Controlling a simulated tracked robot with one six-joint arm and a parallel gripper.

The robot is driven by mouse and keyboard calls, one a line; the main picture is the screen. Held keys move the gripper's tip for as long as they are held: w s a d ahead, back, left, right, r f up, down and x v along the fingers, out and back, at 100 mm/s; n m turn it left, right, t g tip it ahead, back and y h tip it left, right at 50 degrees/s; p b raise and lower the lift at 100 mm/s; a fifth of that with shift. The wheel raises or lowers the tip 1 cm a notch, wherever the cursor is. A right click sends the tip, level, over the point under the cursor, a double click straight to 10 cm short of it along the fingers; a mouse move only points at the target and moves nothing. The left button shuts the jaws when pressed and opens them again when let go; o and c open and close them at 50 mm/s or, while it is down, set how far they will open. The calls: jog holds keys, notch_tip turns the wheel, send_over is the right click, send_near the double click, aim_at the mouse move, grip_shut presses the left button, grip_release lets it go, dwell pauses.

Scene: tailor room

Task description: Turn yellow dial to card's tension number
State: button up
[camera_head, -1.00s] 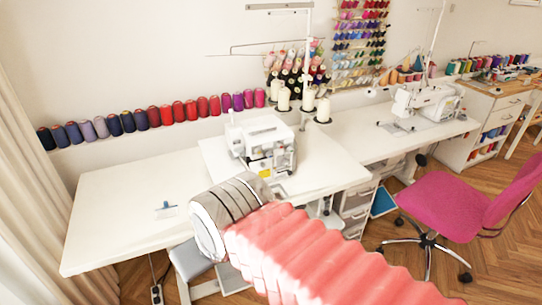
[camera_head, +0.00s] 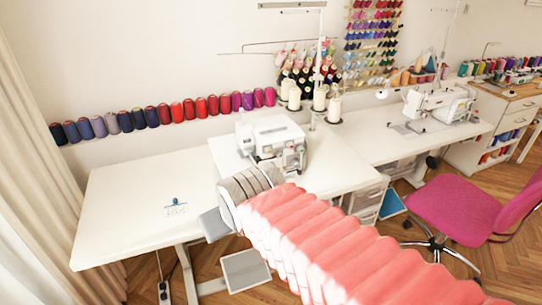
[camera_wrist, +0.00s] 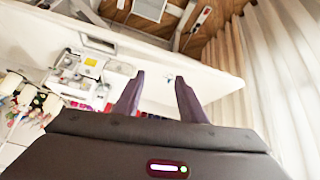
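A white overlock machine (camera_head: 275,138) stands on the white table at the middle of the head view. It also shows in the wrist view (camera_wrist: 72,76), where a small yellow spot (camera_wrist: 90,62) is visible on it. I cannot read any dial marks. A small pale card (camera_head: 176,210) with a blue clip lies on the left part of the table, and its writing is too small to read. My gripper (camera_wrist: 157,88) is open and empty, with two dark fingers spread apart. It is clear of the machine. The fingers cannot be made out in the head view.
The white table (camera_head: 125,205) is mostly bare on the left. White thread cones (camera_head: 319,98) stand behind the machine, and a row of coloured spools (camera_head: 188,108) lines the wall. A pink chair (camera_head: 462,205) and a second sewing machine (camera_head: 440,104) are at the right. A curtain hangs at the left.

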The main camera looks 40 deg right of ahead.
jog(key=w+d+f+t+h, duration=0.2)
jog(key=w+d+t, duration=0.1)
jog(key=w+d, duration=0.45)
jog(key=w+d+f+t+h, duration=0.1)
jog(key=w+d+f+t, duration=0.15)
jog(key=w+d, duration=0.55)
jog(key=s+d+f+t, duration=0.2)
jog(key=d+f+t, duration=0.3)
jog(key=d, duration=0.6)
jog(key=shift+s+d+f, duration=0.3)
jog(key=shift+s+f, duration=0.1)
jog(key=shift+f, duration=0.05)
jog(key=shift+w, duration=0.1)
